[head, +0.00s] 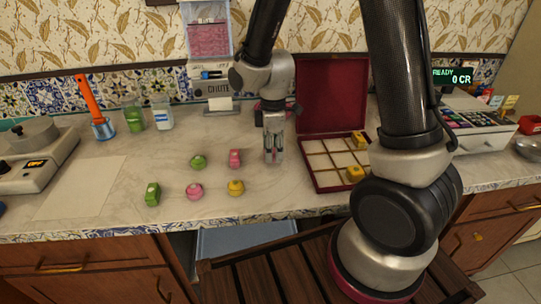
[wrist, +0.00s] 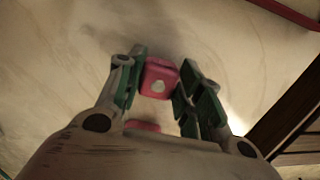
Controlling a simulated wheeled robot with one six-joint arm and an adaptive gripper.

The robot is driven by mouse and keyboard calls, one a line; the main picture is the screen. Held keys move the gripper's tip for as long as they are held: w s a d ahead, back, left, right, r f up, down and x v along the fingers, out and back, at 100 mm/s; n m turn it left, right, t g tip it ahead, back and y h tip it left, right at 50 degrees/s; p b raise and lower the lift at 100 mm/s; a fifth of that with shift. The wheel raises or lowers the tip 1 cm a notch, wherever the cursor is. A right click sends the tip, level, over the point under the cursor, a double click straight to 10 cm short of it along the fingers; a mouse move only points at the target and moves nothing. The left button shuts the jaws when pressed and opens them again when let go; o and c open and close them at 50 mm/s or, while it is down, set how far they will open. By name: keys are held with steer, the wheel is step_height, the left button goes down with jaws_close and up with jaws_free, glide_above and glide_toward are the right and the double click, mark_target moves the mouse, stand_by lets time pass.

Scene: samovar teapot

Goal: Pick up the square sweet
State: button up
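A pink block-shaped sweet (wrist: 160,78) with a pale spot sits between the green finger pads of my gripper (wrist: 162,85) in the wrist view, with a pad against each side. In the head view my gripper (head: 274,158) points down low over the counter, left of the red box, and the sweet in it is hard to make out. Another pink sweet (head: 235,158) sits on the counter to its left; a pink edge (wrist: 142,125) shows low in the wrist view, mostly hidden by my gripper. A green block-shaped sweet (head: 153,194) stands at the front left.
Green (head: 198,161), pink (head: 195,191) and yellow (head: 236,187) round sweets lie on the counter. An open red box (head: 332,95) with pale compartments holds yellow sweets (head: 355,173). A dispenser (head: 209,80) stands behind. The counter's front edge is close.

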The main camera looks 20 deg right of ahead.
steer(key=shift+c, duration=1.1)
